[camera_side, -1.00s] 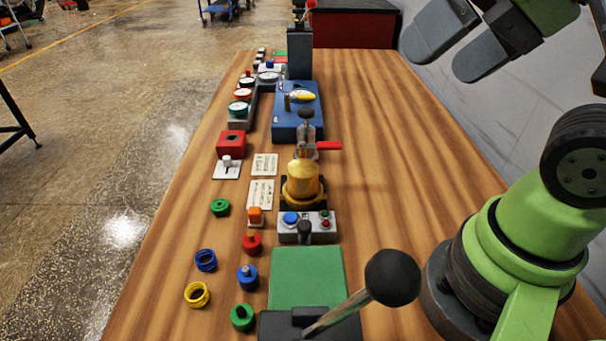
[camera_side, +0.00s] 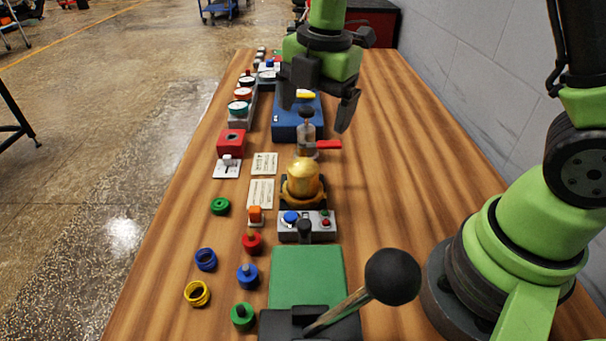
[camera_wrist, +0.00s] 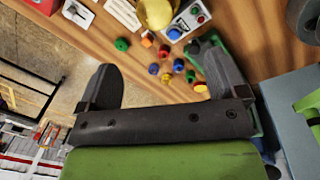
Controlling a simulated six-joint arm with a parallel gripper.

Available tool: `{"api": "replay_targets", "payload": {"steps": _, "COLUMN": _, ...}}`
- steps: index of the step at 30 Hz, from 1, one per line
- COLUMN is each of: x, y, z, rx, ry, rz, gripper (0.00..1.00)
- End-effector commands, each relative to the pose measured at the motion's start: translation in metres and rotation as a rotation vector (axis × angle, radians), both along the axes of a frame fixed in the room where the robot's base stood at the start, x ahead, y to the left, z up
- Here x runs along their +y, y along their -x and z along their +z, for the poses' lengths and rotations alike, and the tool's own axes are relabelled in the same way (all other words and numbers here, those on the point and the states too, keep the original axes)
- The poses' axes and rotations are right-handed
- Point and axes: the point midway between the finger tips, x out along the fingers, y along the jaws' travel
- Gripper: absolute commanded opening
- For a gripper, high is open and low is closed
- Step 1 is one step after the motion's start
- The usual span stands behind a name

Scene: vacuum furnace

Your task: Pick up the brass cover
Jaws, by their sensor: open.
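The brass cover (camera_side: 303,178) is a gold dome seated on a dark-edged base in the middle of the table's row of devices. In the wrist view the brass cover (camera_wrist: 155,12) is at the top edge and partly cut off. My gripper (camera_side: 318,112) is open and empty. In the side view it hangs with fingers pointing down, above the table and farther back than the cover, over the blue device. In the wrist view my gripper (camera_wrist: 160,90) shows its two dark fingers wide apart, with nothing between them held.
A valve with a red handle (camera_side: 327,145) stands just behind the cover. A button box (camera_side: 307,226) is just in front, then a green plate (camera_side: 307,275) and a black-knobbed lever (camera_side: 392,277). Coloured rings and knobs lie front left.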

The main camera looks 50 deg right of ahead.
Motion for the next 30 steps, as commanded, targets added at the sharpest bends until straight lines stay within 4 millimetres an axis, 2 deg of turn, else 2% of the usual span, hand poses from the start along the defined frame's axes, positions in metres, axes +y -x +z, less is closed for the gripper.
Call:
{"api": "replay_targets", "payload": {"steps": 1, "x": 0.001, "y": -0.006, "z": -0.017, "rx": 0.031, "ry": 0.019, "rz": 0.111, "gripper": 0.91}}
{"api": "replay_targets", "payload": {"steps": 3, "x": 0.003, "y": -0.011, "z": -0.033, "rx": 0.058, "ry": 0.038, "rz": 0.251, "gripper": 0.91}}
{"api": "replay_targets", "payload": {"steps": 6, "x": 0.003, "y": -0.015, "z": -0.049, "rx": 0.082, "ry": 0.053, "rz": 0.382, "gripper": 0.91}}
{"api": "replay_targets", "payload": {"steps": 9, "x": 0.004, "y": -0.017, "z": -0.06, "rx": 0.096, "ry": 0.058, "rz": 0.441, "gripper": 0.91}}
{"api": "replay_targets", "payload": {"steps": 15, "x": 0.003, "y": -0.016, "z": -0.09, "rx": 0.099, "ry": 0.059, "rz": 0.449, "gripper": 0.91}}
{"api": "replay_targets", "payload": {"steps": 23, "x": 0.004, "y": -0.017, "z": -0.114, "rx": 0.098, "ry": 0.058, "rz": 0.446, "gripper": 0.91}}
{"api": "replay_targets", "payload": {"steps": 30, "x": 0.004, "y": -0.02, "z": -0.149, "rx": 0.096, "ry": 0.057, "rz": 0.446, "gripper": 0.91}}
